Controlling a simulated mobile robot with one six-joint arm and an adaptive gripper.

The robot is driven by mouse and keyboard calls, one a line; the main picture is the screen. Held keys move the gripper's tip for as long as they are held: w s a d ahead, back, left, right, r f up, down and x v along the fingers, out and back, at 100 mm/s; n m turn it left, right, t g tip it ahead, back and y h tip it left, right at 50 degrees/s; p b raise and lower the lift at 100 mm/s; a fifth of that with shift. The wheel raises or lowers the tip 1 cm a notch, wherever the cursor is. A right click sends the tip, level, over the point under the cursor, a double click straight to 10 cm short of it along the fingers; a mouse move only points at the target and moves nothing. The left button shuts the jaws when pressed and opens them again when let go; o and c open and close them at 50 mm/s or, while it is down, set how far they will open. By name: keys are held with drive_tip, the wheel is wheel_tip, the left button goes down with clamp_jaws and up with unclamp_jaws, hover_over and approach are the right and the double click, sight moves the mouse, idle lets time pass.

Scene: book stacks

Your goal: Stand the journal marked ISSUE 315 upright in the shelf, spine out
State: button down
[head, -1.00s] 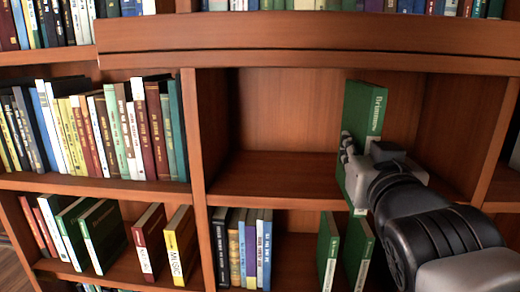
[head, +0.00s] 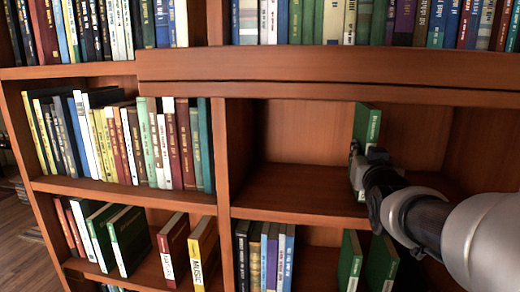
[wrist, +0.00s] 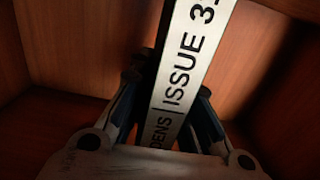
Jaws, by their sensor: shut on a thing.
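The green journal (head: 367,124) is upright inside an otherwise empty shelf compartment (head: 290,185), its spine facing out towards me. In the wrist view its white spine label (wrist: 185,62) reads "ISSUE 3" with the rest cut off, and "DENS" lower down. My gripper (head: 360,165) is shut on the journal's lower part, with a finger on each side of it. It also shows in the wrist view (wrist: 165,110).
A vertical divider (head: 221,150) bounds the compartment at left, and a thick board (head: 330,82) runs above. There is free room on both sides of the journal. Books (head: 170,140) fill the compartment to the left. Two green journals (head: 380,262) stand on the shelf below.

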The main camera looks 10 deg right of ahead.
drive_tip(key=shift+f, duration=0.3)
drive_tip(key=shift+f, duration=0.2)
drive_tip(key=c, duration=1.5)
unclamp_jaws()
